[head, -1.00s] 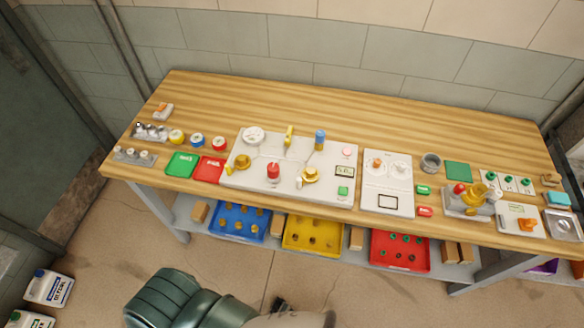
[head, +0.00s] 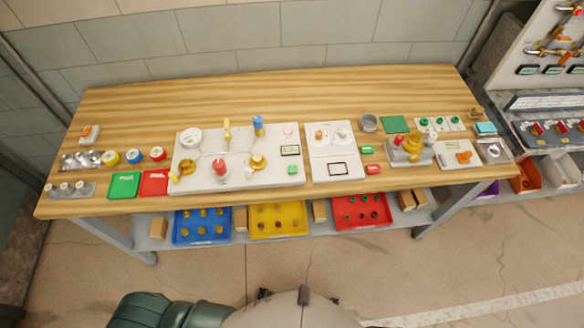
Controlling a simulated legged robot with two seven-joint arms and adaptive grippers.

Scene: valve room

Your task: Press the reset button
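A white control panel (head: 240,175) lies on the wooden workbench, left of its middle. It carries a small green button (head: 292,170), a pale pink round button (head: 288,131), a small display (head: 290,150), a gauge (head: 191,138), a red knob (head: 220,167) and yellow and blue valve parts. No label saying reset is readable, so I cannot tell which button is the reset button. Neither gripper shows clearly; only dark green and grey parts of my own body are at the bottom edge, well short of the bench.
The wooden workbench (head: 330,85) has a clear back strip. A second white panel (head: 335,165) lies right of the first. Red and green trays (head: 123,185) sit at left. Blue, yellow and red bins (head: 362,226) stand on the lower shelf. A rack (head: 540,103) stands at right.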

